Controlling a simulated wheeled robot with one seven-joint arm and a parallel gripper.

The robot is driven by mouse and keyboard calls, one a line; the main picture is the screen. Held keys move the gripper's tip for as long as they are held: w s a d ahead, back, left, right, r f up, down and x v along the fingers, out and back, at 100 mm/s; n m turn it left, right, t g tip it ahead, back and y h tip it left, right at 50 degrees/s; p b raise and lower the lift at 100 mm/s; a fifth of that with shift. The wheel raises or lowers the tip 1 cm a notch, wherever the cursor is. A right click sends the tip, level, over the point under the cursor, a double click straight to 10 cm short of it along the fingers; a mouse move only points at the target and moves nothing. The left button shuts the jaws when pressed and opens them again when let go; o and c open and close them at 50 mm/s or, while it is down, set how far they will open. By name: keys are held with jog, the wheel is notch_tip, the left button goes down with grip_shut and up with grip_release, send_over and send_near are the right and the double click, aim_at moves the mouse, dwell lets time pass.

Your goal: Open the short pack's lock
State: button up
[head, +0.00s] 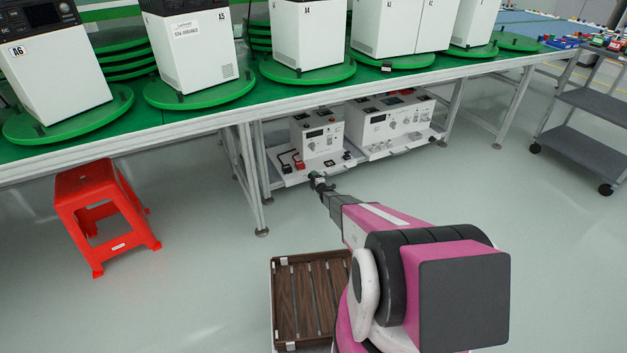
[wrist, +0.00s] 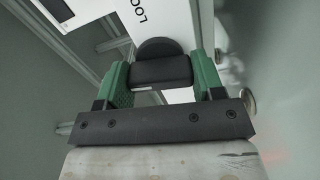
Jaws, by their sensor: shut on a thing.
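The short pack (head: 318,138) is a white box with a dark display and a knob on its front. It sits on a white tray (head: 290,178) under the green-topped bench. My gripper (head: 318,181) is at the front edge of that tray. In the wrist view, my gripper (wrist: 160,75) has its two green fingers on either side of a black knob-like lock (wrist: 160,68), shut on it. The lock has a rounded back part and a flat block in front. A white plate (wrist: 120,10) beside it carries cut-off lettering reading "LOC". The lock's angle is unclear in the head view.
A longer white pack (head: 390,122) stands on its own tray to the right. Bench legs (head: 252,180) stand left of the trays. A red stool (head: 100,210) is at left, a slatted wooden pallet (head: 300,300) below, a grey cart (head: 590,105) at right. The floor between is clear.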

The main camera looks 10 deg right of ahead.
jog(key=shift+n, duration=0.7)
jog(key=o, duration=0.9)
jog(key=shift+s, duration=0.15)
jog(key=v, duration=1)
jog(key=shift+s+d, duration=0.1)
jog(key=shift+s, duration=0.2)
